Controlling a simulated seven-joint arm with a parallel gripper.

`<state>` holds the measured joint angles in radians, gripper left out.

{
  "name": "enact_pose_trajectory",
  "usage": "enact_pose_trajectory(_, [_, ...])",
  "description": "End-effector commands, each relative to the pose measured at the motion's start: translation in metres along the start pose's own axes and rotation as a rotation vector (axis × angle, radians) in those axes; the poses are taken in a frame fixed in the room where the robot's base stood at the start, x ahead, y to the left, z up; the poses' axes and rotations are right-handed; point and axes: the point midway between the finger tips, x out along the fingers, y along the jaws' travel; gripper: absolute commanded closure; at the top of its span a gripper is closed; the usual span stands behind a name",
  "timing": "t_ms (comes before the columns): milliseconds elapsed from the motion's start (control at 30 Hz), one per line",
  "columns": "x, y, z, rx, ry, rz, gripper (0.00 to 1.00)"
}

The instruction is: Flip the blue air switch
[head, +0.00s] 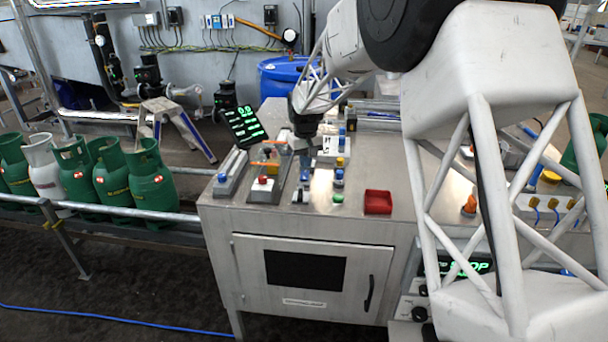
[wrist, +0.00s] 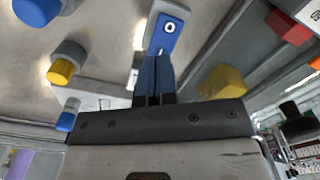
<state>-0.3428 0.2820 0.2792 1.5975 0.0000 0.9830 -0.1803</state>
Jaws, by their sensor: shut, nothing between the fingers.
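A blue switch (wrist: 164,36) with a white ring mark sits on a pale plate at the top middle of the wrist view. In the head view a small blue part (head: 305,173), likely this switch, shows just under my gripper. My gripper (wrist: 155,62) is shut and empty, with its fingertips at the lower end of the blue switch. I cannot tell whether they touch it. In the head view my gripper (head: 304,154) points down over the panel, and its fingers are hard to make out.
A yellow knob (wrist: 61,70) and a yellow block (wrist: 223,82) flank my fingers. A red tray (head: 378,202) stands on the steel bench to the right. A black display (head: 244,127) stands behind left. Green gas cylinders (head: 150,175) line the conveyor at left.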

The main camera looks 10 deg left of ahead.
Motion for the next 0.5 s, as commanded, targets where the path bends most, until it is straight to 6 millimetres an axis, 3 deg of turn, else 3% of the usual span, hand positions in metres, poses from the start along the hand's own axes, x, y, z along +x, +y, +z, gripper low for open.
enact_pose_trajectory(500, [0.0055, 0.0000, -0.0001, 0.000, 0.000, 0.000, 1.00])
